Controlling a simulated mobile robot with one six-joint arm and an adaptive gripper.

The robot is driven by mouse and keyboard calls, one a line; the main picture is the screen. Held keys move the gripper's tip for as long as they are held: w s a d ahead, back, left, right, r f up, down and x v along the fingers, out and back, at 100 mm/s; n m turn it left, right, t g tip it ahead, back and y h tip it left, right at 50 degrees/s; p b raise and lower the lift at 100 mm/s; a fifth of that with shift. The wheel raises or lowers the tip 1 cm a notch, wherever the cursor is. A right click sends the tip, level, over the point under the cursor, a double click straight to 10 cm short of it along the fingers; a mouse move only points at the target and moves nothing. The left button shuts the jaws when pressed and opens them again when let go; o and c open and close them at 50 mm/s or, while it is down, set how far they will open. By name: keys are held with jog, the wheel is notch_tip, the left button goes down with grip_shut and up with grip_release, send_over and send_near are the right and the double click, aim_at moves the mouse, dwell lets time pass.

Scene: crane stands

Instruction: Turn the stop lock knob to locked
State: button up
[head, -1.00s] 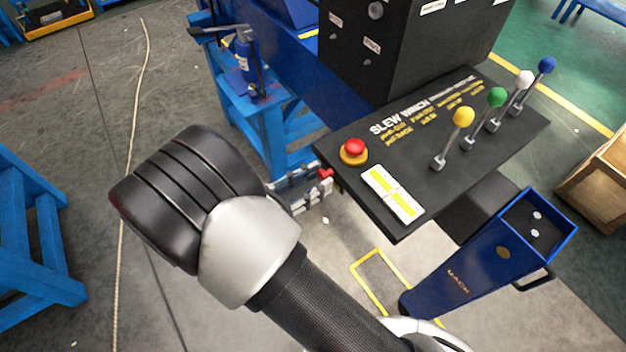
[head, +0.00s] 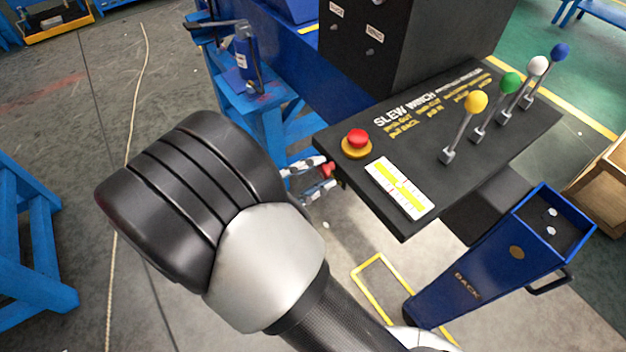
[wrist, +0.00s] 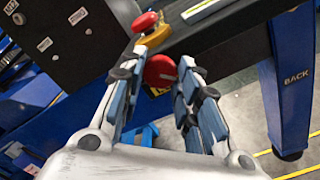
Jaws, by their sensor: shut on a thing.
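The stop lock knob is a red knob (wrist: 160,70) on the side of the black control panel, under the red emergency stop button. In the wrist view it sits between the two fingertips of my gripper (wrist: 162,76), which is shut on it. In the head view my gripper (head: 318,180) reaches the panel's left side, and a small part of the red knob (head: 328,169) shows between the fingers. The knob's pointer and any lock marking are hidden or too small to read.
The red emergency stop button (head: 358,138) on its yellow base stands just above my gripper. The panel (head: 420,140) carries several levers with coloured balls. A blue stand (head: 500,255) is at the right, and a blue bench with a jack (head: 246,60) is behind.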

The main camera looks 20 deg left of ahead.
jog(key=m+b, duration=0.4)
jog(key=m, duration=0.1)
jog(key=shift+f+b, duration=0.2)
jog(key=shift+b, duration=0.2)
jog(key=m+b, duration=0.3)
jog(key=m, duration=0.1)
jog(key=shift+r+b, duration=0.15)
jog(key=shift+b, duration=0.15)
jog(key=o, duration=1.1)
jog(key=v, duration=1.2)
jog(key=shift+w+m, duration=0.1)
jog(key=shift+m, duration=0.2)
